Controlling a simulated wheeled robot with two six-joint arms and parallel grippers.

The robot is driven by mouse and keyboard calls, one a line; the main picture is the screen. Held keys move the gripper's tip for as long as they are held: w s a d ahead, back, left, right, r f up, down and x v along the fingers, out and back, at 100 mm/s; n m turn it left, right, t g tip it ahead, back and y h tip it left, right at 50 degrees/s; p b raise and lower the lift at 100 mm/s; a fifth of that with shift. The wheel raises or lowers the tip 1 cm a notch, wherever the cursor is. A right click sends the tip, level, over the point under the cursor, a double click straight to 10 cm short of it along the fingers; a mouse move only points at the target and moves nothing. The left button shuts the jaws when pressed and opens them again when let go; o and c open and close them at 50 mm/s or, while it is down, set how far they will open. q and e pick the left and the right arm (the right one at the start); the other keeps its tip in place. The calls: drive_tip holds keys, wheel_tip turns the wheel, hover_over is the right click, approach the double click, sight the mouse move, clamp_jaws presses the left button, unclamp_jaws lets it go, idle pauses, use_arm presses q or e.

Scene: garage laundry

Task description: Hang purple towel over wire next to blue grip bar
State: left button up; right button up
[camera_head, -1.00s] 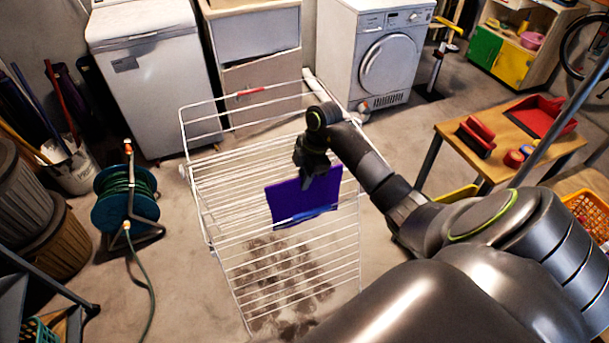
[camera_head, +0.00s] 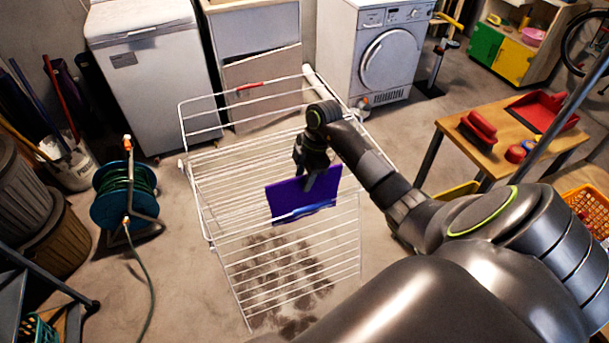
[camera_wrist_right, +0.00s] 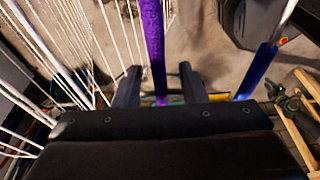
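The purple towel (camera_head: 298,198) is a flat sheet at the front right part of the white wire drying rack (camera_head: 222,172). The blue grip bar (camera_head: 305,212) runs along its lower edge in the head view. My right gripper (camera_head: 311,184) is at the towel's top edge. In the right wrist view the towel (camera_wrist_right: 153,40) is a narrow strip between the two parted fingers (camera_wrist_right: 160,86), with gaps on both sides. The blue bar (camera_wrist_right: 258,72) lies to the right of the fingers there. How the towel sits on the wire is partly hidden. My left gripper is out of view.
A red grip bar (camera_head: 249,87) sits on the rack's far rail. A wooden table (camera_head: 491,160) with red items stands to the right, a hose reel (camera_head: 127,200) to the left. Washing machines stand behind. Open floor lies left of the rack.

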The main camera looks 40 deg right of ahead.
drive_tip(key=v, duration=1.7)
drive_tip(key=shift+r+p, duration=0.25)
drive_tip(key=shift+p, duration=0.2)
